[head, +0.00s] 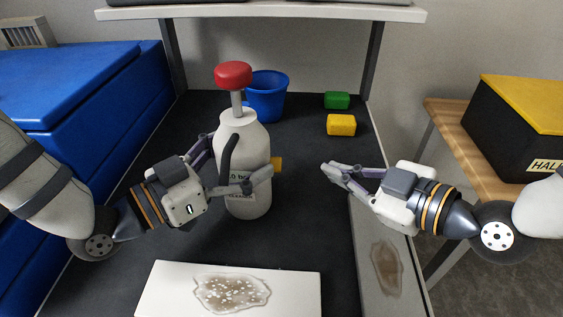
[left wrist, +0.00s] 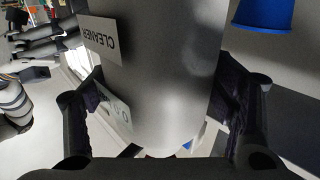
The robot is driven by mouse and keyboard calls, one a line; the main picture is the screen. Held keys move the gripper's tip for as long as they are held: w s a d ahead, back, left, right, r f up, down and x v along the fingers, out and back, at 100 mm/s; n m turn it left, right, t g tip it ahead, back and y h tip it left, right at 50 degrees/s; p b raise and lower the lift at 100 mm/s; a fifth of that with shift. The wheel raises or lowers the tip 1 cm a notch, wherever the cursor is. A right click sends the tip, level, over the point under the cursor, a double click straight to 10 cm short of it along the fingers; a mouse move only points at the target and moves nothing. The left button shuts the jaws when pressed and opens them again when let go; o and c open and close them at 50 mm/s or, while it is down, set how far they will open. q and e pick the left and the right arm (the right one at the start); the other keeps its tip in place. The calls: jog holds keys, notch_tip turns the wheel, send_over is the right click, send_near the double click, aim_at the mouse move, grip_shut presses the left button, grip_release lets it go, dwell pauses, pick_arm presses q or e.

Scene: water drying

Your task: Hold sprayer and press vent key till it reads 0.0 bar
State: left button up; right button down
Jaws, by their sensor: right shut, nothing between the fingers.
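The sprayer (head: 243,137) is a pale grey bottle with a red pump knob (head: 233,75) and a dark handle, standing upright on the dark bench. A yellow key (head: 276,163) sticks out from its right side. The pressure readout ends in "0 b…", partly hidden by my finger. My left gripper (head: 240,170) is shut on the sprayer, one finger across its front and one behind. In the left wrist view the sprayer body (left wrist: 165,90) fills the space between the fingers. My right gripper (head: 330,170) is shut and empty, right of the key and apart from it.
A blue bucket (head: 268,97) stands behind the sprayer. Green (head: 337,100) and yellow (head: 341,125) blocks lie at the back right. A white board (head: 170,290) with a brown stain lies in front. A shelf (head: 260,12) spans above; a black-and-yellow box (head: 520,120) sits at right.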

pick_arm(q)
jog(key=shift+o, duration=0.4)
jog(key=v, duration=1.2)
